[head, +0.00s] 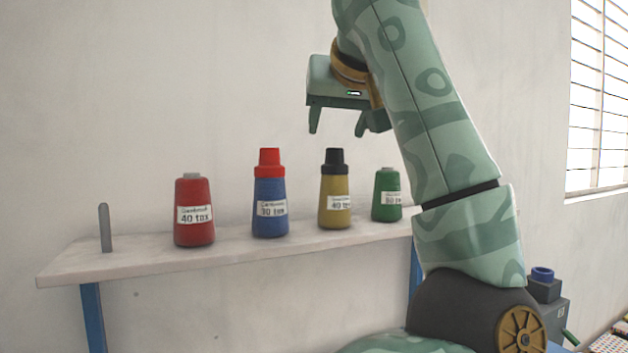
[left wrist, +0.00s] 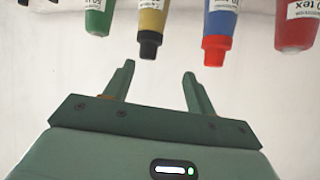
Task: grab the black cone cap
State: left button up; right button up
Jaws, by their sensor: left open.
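The black cone cap (head: 334,161) sits on top of the yellow thread cone (head: 335,203), which stands upright on the shelf. My left gripper (head: 338,127) is open and empty, above the black cap and apart from it, fingers pointing down. In the left wrist view the picture is upside down. There the black cap (left wrist: 149,45) shows just beyond the tips of my open left gripper (left wrist: 159,71), with nothing between the fingers. My right gripper is not in view.
The narrow shelf (head: 120,262) also holds a blue cone (head: 270,222) with a red cap (head: 269,162), a red cone (head: 194,222) and a green cone (head: 387,184). A bare grey peg (head: 105,228) stands at its left end. A window (head: 598,100) is at right.

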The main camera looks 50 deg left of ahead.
aim_at(334, 154)
pick_arm(q)
jog(key=shift+t, duration=0.6)
jog(key=b+x, duration=0.1)
jog(key=x, duration=0.2)
jog(key=b+x, duration=0.1)
jog(key=x, duration=0.2)
jog(key=r+b+x, duration=0.1)
jog(key=x, duration=0.2)
jog(key=shift+w+a+f, duration=0.1)
jog(key=shift+w+a, duration=0.25)
jog(key=shift+w, duration=0.2)
jog(key=x, duration=0.1)
jog(key=b+x, duration=0.1)
jog(key=x, duration=0.1)
jog(key=b+x, duration=0.1)
jog(key=x, duration=0.1)
jog(key=shift+w+d+r, duration=0.1)
jog(key=shift+w+r, duration=0.25)
jog(key=shift+w, duration=0.05)
jog(key=shift+w+a, duration=0.25)
jog(key=shift+s, duration=0.15)
jog(key=shift+c, duration=0.7)
jog(key=c, duration=0.9)
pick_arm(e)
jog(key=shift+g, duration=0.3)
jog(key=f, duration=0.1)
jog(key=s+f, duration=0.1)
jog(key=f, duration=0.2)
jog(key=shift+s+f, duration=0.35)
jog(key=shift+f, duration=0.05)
